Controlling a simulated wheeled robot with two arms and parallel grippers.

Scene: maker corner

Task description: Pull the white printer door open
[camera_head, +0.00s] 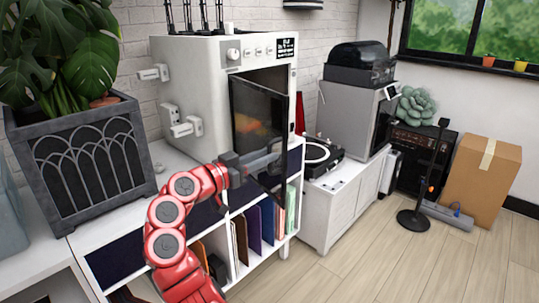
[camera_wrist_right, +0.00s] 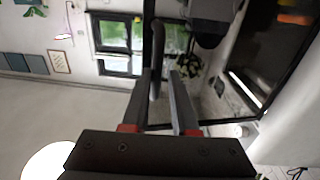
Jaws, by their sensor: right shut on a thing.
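The white printer (camera_head: 195,85) stands on a white shelf unit. Its door (camera_head: 248,112) is a dark, see-through panel in a black frame. The door stands partly open, swung out from the front, and part of the dark opening (camera_head: 270,76) shows above it. My right gripper (camera_head: 277,160) is at the door's front side, shut on the dark handle. In the right wrist view the handle (camera_wrist_right: 158,45) is a dark bar at the fingertips (camera_wrist_right: 167,75). The fingers hide part of the handle. My left gripper is in neither view.
A planter (camera_head: 80,150) with a leafy plant stands left of the printer. A turntable (camera_head: 318,155) and a grey machine (camera_head: 350,115) stand to the right on a lower white cabinet (camera_head: 335,215). A cardboard box (camera_head: 482,180) and a black stand (camera_head: 415,218) are farther right. The floor in front is clear.

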